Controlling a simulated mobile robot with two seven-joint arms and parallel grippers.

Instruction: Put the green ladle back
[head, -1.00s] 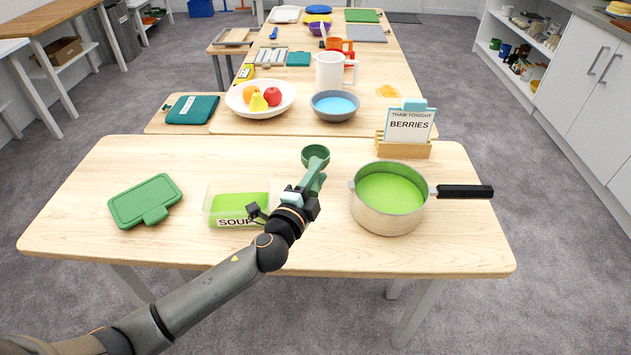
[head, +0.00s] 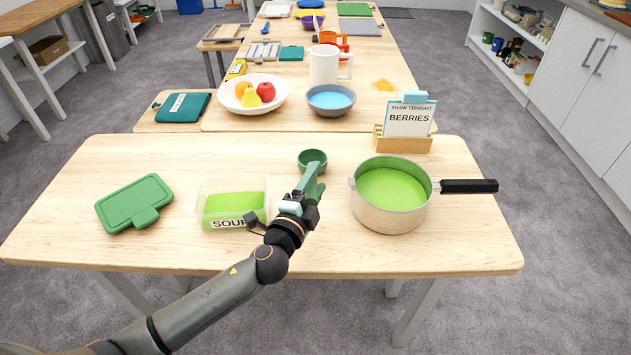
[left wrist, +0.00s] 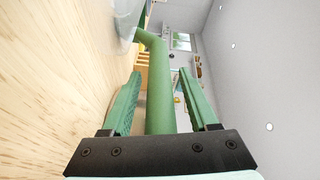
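The green ladle has its round bowl (head: 312,160) on or just over the near table, left of the pot; I cannot tell if it touches. My left gripper (head: 312,182) is at the ladle's handle. In the left wrist view the handle (left wrist: 158,85) runs between the two green fingers of the gripper (left wrist: 160,88), with a gap on either side, so the gripper looks open around it. The steel pot (head: 388,212) of green soup stands to the right. A clear tub (head: 206,217) marked SOUP, holding green soup, stands to the left. My right gripper is not in view.
A green lid (head: 135,204) lies at the table's left. A wooden holder (head: 403,144) with a BERRIES card (head: 409,118) stands behind the pot, whose black handle (head: 468,186) points right. A fruit bowl (head: 253,94) and grey bowl (head: 330,101) stand on the farther table.

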